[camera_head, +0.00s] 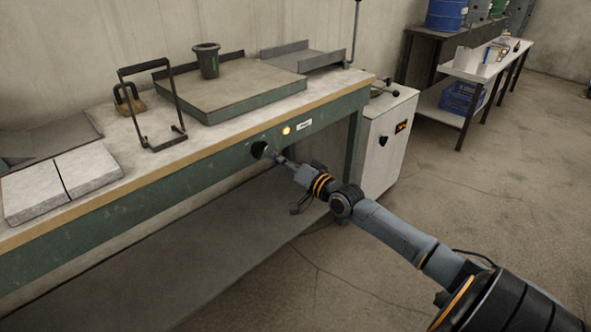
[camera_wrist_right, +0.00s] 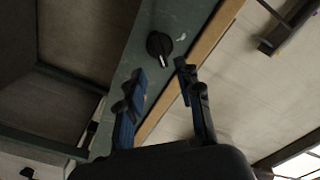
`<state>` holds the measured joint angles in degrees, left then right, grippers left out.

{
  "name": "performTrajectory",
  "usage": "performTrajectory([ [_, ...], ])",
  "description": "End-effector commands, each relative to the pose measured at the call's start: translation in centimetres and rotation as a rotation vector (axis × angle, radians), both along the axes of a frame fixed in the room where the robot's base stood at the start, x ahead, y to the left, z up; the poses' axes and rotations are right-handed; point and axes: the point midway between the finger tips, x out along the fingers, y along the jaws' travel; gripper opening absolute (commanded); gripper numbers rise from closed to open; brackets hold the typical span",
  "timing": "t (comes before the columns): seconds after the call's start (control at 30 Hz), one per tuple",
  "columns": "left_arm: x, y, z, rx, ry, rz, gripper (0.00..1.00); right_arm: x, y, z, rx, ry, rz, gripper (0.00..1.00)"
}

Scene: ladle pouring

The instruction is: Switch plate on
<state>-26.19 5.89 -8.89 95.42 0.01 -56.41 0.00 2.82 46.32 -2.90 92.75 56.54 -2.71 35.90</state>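A dark round knob (camera_head: 259,149) sits on the green front rail of the bench. A small round light (camera_head: 286,130) glows yellow to its right, next to a white label (camera_head: 304,126). The plate (camera_head: 226,88), a thick slab with green sides, lies on the bench above. My right gripper (camera_head: 279,158) is close to the knob. In the right wrist view the knob (camera_wrist_right: 158,45) shows a pale pointer mark, just beyond my open, empty fingers (camera_wrist_right: 160,76). A gap seems to remain between fingertips and knob. My left gripper is not in view.
A dark cup (camera_head: 207,60) stands on the plate. A black wire frame (camera_head: 151,105), a padlock-shaped weight (camera_head: 128,99) and pale slabs (camera_head: 62,182) are on the bench. A white cabinet (camera_head: 386,142) stands at its right end. The floor in front is clear.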

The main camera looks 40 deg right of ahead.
Motion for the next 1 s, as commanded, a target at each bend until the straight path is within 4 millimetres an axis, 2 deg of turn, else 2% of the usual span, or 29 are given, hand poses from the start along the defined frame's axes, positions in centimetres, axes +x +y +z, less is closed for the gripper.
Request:
performTrajectory([
  [0.2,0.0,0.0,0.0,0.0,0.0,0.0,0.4,-3.4,-0.2,-0.1,-0.002,0.003,0.001,0.35],
  [0.4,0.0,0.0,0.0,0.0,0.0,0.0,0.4,-5.1,-0.4,-0.1,-0.002,0.003,0.0,0.35],
  [1.0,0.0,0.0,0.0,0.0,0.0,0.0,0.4,-5.6,-0.5,0.0,-0.001,0.0,0.0,0.35],
])
